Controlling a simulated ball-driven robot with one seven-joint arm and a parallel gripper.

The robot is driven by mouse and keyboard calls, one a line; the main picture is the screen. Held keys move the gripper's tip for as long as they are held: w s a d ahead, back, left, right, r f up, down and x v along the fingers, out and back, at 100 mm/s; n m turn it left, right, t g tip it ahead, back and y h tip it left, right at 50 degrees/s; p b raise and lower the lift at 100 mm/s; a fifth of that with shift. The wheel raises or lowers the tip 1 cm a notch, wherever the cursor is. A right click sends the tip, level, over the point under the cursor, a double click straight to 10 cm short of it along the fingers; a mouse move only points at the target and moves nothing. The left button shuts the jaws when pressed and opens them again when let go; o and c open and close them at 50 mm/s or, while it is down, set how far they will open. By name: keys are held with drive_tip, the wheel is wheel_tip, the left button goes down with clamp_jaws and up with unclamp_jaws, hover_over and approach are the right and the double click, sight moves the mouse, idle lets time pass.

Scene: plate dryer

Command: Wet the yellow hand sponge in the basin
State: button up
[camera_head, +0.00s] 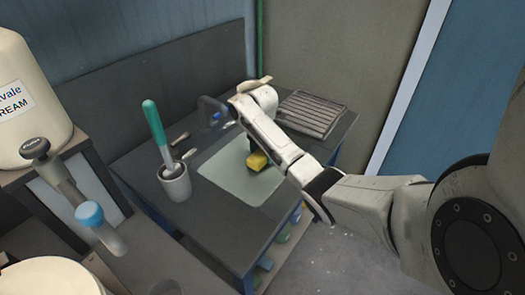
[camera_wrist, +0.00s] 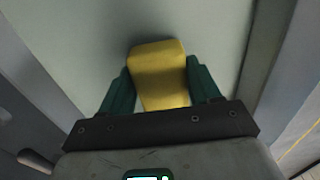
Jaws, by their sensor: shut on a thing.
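The yellow hand sponge (camera_head: 257,161) is over the basin in the head view, toward the basin's far right side. In the wrist view the sponge (camera_wrist: 160,72) sits between the two green fingers of my gripper (camera_wrist: 161,88), which is shut on it. In the head view my arm mostly hides my gripper. The basin (camera_head: 225,178) is a pale rectangular recess in the dark counter. Whether the sponge touches the basin's bottom or any water, I cannot tell.
A grey cup (camera_head: 175,184) holding a green-handled brush (camera_head: 154,122) stands left of the basin. A dark faucet (camera_head: 213,104) is behind it. A ribbed drying rack (camera_head: 312,113) lies at the back right. A cream container (camera_head: 30,100) stands at the far left.

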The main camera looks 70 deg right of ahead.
drive_tip(key=shift+f+b, duration=1.9)
drive_tip(key=shift+f, duration=1.8)
drive_tip(key=shift+r, duration=0.1)
wheel_tip(320, 180, up, 15)
drive_tip(key=p, duration=1.4)
drive_tip(key=shift+p, duration=0.4)
